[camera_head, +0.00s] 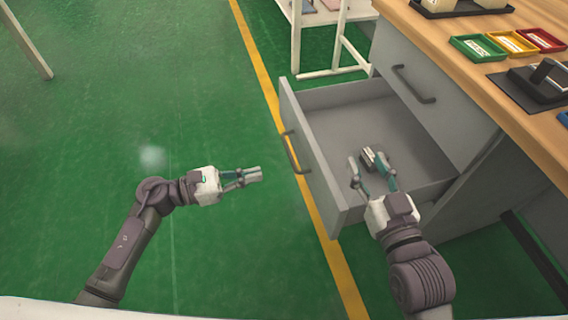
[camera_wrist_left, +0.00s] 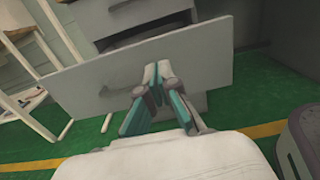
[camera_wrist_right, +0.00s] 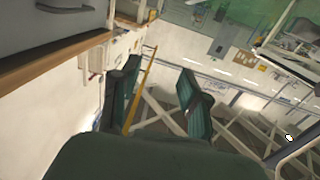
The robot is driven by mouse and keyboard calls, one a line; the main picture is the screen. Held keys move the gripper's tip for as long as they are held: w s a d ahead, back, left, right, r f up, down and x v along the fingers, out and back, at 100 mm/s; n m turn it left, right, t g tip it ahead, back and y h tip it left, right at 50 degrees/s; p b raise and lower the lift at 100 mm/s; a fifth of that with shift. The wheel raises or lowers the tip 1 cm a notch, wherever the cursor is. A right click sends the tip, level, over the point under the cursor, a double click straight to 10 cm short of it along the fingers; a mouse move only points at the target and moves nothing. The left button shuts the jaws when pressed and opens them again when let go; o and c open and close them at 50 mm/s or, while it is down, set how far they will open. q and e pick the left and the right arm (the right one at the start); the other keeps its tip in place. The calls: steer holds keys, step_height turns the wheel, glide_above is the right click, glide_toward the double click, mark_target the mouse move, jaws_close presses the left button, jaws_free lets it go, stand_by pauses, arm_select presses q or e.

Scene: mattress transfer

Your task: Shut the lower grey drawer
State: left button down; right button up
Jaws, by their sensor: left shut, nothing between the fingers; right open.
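The lower grey drawer (camera_head: 340,110) is pulled out, its front panel (camera_head: 318,180) facing left in the head view. Its bar handle (camera_head: 294,152) is on that panel. The panel (camera_wrist_left: 205,65) and handle (camera_wrist_left: 108,88) also show in the left wrist view. My left gripper (camera_head: 257,174) is shut and empty, left of the panel and pointing at it, with a gap in the head view. Its fingers (camera_wrist_left: 158,72) overlap the panel near the handle in the left wrist view. My right gripper (camera_head: 365,162) is open and appears over the drawer's inside; its fingers (camera_wrist_right: 158,78) are spread with nothing between them.
The upper grey drawer (camera_head: 402,75) is closed beneath the wooden worktop (camera_head: 470,75). Green, yellow and red trays (camera_head: 478,48) and a dark holder (camera_head: 535,85) stand on top. A white-framed stand (camera_head: 330,20) is behind the drawer. Green floor (camera_head: 180,100) left of the drawer is clear.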

mark_target(315, 160)
arm_select(q)
steer(key=b+x, duration=0.1)
steer(key=x, duration=1)
steer(key=shift+x, duration=0.8)
arm_select(e)
steer(key=shift+s+a+r+t+y, duration=0.1)
steer(key=shift+a+r+t+y, duration=0.15)
steer(key=shift+r+t, duration=0.6)
steer(key=shift+s+a+r+t+y, duration=0.2)
steer(key=shift+r+t, duration=0.25)
steer(key=shift+r, duration=0.75)
steer(key=shift+w+d, duration=0.1)
steer(key=shift+w, duration=0.05)
